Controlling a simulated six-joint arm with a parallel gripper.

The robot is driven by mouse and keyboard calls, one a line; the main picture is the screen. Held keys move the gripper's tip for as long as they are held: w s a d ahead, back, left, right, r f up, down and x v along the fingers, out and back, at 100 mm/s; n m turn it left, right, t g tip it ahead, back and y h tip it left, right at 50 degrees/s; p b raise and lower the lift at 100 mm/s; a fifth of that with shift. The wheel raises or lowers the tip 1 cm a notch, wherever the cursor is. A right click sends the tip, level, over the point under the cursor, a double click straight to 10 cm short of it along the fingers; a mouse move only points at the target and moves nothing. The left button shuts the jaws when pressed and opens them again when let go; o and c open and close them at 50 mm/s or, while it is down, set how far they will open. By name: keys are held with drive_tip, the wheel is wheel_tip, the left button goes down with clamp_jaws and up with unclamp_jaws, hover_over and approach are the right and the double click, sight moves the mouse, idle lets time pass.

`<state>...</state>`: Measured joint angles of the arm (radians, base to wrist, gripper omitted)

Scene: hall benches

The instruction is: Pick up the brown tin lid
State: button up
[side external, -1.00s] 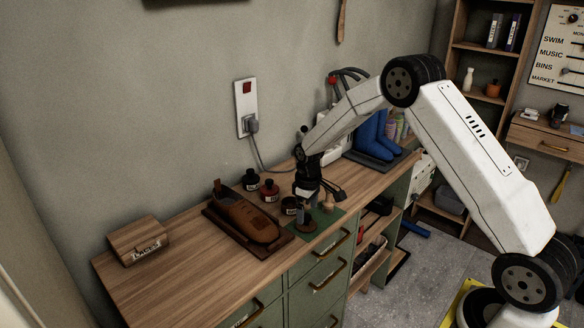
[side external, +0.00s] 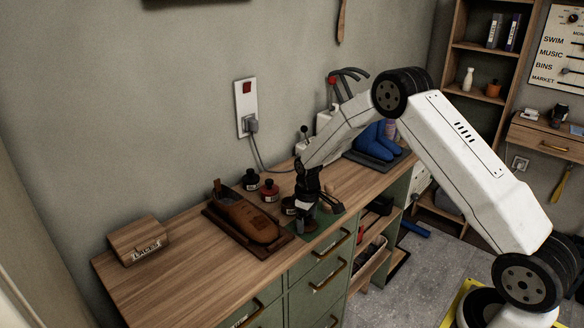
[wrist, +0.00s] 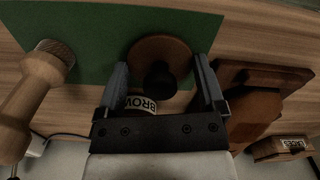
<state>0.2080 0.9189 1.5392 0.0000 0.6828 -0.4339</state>
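The brown tin lid (wrist: 143,50), a round brown disc with a dark knob on top, lies on the green mat (wrist: 90,30) in the wrist view. My gripper (wrist: 161,64) is open, with one finger on each side of the lid; I cannot tell whether either finger touches it. In the side view my gripper (side external: 308,208) points down over the mat, and its fingers largely hide the lid. A dark tin (wrist: 140,102) with a label reading "BROW" shows partly between the fingers, mostly hidden by the gripper body.
A turned wooden tool (wrist: 35,80) stands close on the left in the wrist view. A brown shoe on a wooden board (side external: 248,218) is left of my gripper in the side view. Dark bottles (side external: 269,191) stand behind. The bench's left front (side external: 190,275) is clear.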

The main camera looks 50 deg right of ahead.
drive_tip(key=c, duration=0.6)
drive_tip(key=shift+r, duration=0.15)
drive_tip(key=shift+r, duration=0.45)
drive_tip(key=shift+s+a+r, duration=0.4)
drive_tip(key=shift+s+r, duration=1.55)
drive_tip(key=shift+s, duration=0.35)
drive_tip(key=shift+s+a+r, duration=0.4)
drive_tip(key=shift+s+r, duration=1.6)
drive_tip(key=shift+s, duration=0.3)
drive_tip(key=shift+s+a+r, duration=0.4)
drive_tip(key=shift+s+r, duration=1.55)
drive_tip(key=shift+s, duration=0.35)
drive_tip(key=shift+w, duration=0.15)
